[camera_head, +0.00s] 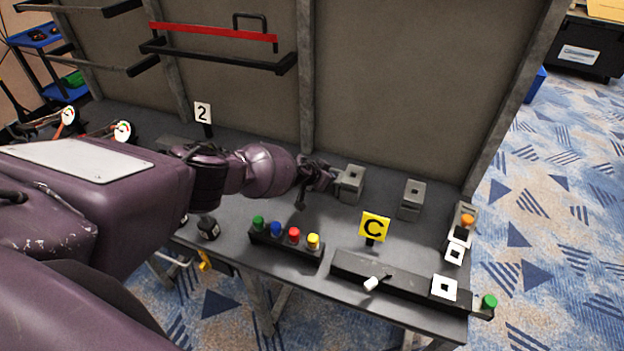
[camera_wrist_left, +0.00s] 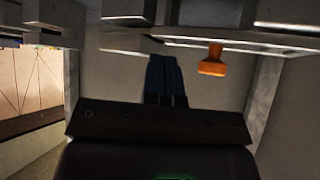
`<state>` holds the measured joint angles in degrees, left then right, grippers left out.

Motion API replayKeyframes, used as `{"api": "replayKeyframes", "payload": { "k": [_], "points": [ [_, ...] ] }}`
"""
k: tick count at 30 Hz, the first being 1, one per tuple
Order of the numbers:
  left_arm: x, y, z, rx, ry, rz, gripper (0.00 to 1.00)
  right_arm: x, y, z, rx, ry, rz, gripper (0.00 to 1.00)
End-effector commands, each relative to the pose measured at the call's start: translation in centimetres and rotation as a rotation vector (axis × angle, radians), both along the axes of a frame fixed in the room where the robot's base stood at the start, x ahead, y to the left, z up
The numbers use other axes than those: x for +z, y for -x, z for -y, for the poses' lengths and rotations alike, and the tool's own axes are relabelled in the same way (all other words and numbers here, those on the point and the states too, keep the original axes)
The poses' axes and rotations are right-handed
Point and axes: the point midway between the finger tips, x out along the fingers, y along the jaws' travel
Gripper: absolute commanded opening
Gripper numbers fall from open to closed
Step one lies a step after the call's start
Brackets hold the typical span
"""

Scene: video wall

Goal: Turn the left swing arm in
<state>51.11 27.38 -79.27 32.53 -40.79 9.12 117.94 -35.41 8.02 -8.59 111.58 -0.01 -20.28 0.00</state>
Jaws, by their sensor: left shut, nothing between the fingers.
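No part is labelled as a swing arm, so I cannot tell for certain which one is the left swing arm. Black bar frames (camera_head: 108,8) stick out of the wall panel at the upper left, with a red bar (camera_head: 212,31) and a black bar (camera_head: 215,56) to their right. My left gripper (camera_head: 328,176) reaches in from the left, low over the bench, beside a grey block (camera_head: 351,184); I cannot tell if they touch. The left wrist view shows its dark fingers (camera_wrist_left: 165,78) shut and empty, with an orange knob (camera_wrist_left: 212,60) beyond. My right gripper is out of view.
The dark bench holds a second grey block (camera_head: 411,200), a strip of coloured buttons (camera_head: 287,238), a yellow C sign (camera_head: 374,228) and a black rail with a white handle (camera_head: 372,284). A green knob (camera_head: 489,301) is at the right end. Patterned floor lies beyond.

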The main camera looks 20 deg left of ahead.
Motion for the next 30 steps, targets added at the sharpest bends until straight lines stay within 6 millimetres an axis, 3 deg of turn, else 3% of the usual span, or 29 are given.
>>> {"api": "replayKeyframes", "payload": {
  "k": [13,20,30],
  "points": [
    [0.1,2.5,-1.1,0.005,0.006,-0.022,0.0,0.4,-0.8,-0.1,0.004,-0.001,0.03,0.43],
    [2.2,4.2,-1.9,0.007,0.007,-0.022,0.0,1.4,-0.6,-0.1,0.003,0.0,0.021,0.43],
    [3.6,5.8,-2.5,0.006,0.008,-0.019,0.0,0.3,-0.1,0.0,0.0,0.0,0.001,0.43]
  ]
}}
